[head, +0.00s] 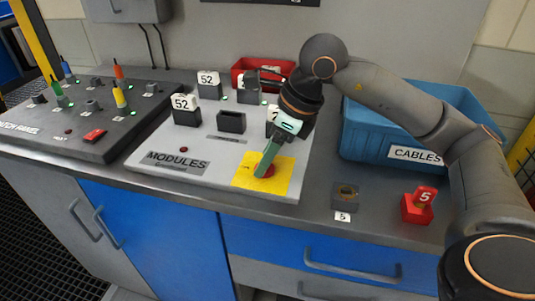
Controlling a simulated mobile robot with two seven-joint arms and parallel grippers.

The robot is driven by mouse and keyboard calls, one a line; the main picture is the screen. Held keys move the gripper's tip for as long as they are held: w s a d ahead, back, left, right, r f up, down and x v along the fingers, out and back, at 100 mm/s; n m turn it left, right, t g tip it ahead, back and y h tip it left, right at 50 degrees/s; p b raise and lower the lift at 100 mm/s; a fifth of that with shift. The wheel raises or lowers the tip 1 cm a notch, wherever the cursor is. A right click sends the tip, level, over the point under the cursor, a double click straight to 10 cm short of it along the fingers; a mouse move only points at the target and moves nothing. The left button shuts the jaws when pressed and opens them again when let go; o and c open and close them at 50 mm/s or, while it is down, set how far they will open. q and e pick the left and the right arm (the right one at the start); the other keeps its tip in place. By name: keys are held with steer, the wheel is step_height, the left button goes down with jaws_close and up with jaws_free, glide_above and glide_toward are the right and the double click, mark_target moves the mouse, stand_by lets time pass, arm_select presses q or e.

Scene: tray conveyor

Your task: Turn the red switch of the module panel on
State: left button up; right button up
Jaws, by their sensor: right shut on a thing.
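The module panel (216,185) is a light grey board labelled MODULES on the counter. At its front right is a yellow square (282,184) with the red switch (268,171) on it. My right gripper (265,172) points down at the red switch, and its fingers are shut on it. The fingers cover much of the switch, so I cannot tell its position. My left gripper is not in view.
Modules marked 52 (184,110) stand on the panel, beside an empty dark socket (231,121). A blue CABLES bin (365,137) stands right. A red block marked 5 (417,206) and a grey socket block (345,196) sit near the front edge. A patch panel (90,110) lies left.

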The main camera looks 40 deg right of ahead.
steer(key=o, duration=1.4)
steer(key=shift+c, duration=0.2)
steer(key=p+v, duration=0.2)
steer(key=v, duration=1)
steer(key=shift+r, duration=0.3)
